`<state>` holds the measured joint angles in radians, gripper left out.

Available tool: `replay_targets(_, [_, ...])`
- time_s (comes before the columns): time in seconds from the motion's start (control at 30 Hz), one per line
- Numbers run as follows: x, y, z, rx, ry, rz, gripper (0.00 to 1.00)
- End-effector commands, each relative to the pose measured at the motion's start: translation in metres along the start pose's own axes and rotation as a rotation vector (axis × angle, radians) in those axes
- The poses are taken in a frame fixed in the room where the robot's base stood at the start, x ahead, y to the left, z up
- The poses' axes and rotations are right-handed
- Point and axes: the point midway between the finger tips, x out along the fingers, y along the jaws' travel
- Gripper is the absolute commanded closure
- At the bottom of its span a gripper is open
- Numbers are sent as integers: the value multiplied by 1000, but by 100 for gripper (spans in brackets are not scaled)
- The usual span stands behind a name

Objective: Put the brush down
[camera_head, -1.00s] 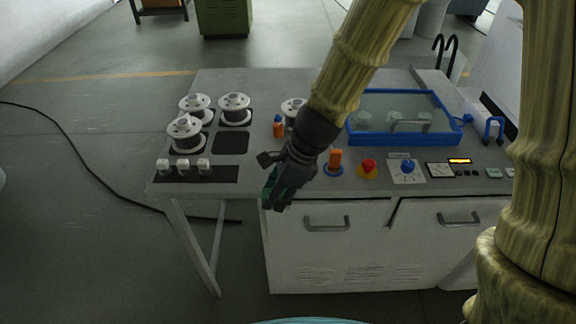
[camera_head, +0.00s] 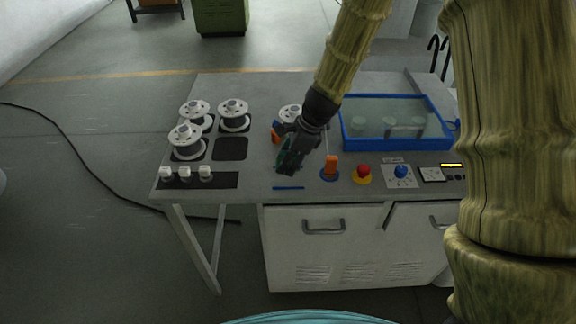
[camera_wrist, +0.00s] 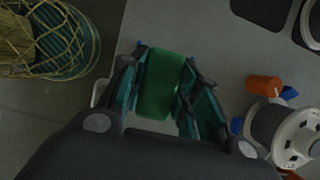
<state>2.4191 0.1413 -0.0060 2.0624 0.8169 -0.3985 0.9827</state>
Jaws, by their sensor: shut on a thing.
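My gripper (camera_head: 287,168) is over the front part of the grey worktop (camera_head: 240,186), left of the orange-topped blue fitting (camera_head: 330,170). In the wrist view my gripper (camera_wrist: 166,95) is shut on a green block-like piece (camera_wrist: 163,82), which I take to be the brush. A thin blue strip (camera_head: 288,188) lies on the worktop just in front of the gripper.
White spools (camera_head: 187,138) and several white knobs (camera_head: 186,173) stand at the left. Another orange and blue piece (camera_head: 276,132) is behind the gripper. A red button (camera_head: 363,172), a blue dial (camera_head: 401,172) and a blue-framed tank (camera_head: 395,147) are at the right.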

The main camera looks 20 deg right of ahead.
Motion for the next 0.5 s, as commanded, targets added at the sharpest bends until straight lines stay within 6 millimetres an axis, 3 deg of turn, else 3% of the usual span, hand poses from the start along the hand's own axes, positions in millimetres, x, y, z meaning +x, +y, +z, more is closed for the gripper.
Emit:
replay_targets(0.1, [1, -9, -3, 1, 0, 2, 96])
replay_targets(0.5, [31, -8, -15, 1, 0, 0, 96])
